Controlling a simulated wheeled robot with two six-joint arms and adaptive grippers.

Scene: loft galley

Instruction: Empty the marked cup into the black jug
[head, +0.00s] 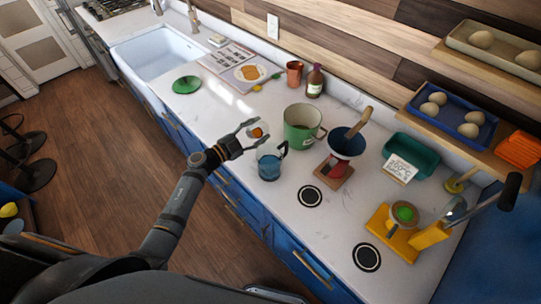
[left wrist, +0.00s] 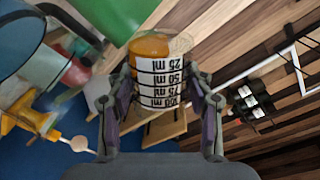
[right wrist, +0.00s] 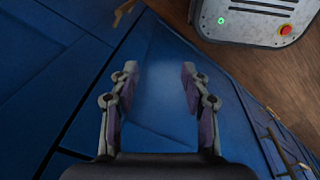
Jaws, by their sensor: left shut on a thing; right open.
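The marked cup (left wrist: 160,75) is pale with black millilitre marks, and orange content shows at one end. My left gripper (head: 254,132) is shut around it, above the counter. In the head view the fingers partly hide the cup (head: 259,131); its exact tilt is hard to tell. No plainly black jug shows. My right gripper (right wrist: 155,90) is open and empty, above blue cabinet fronts.
A teal tub (head: 417,155), a yellow press (head: 430,235), a bottle (head: 315,82) and a copper cup (head: 294,72) stand around. The front counter between the dark round mats (head: 310,196) is clear.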

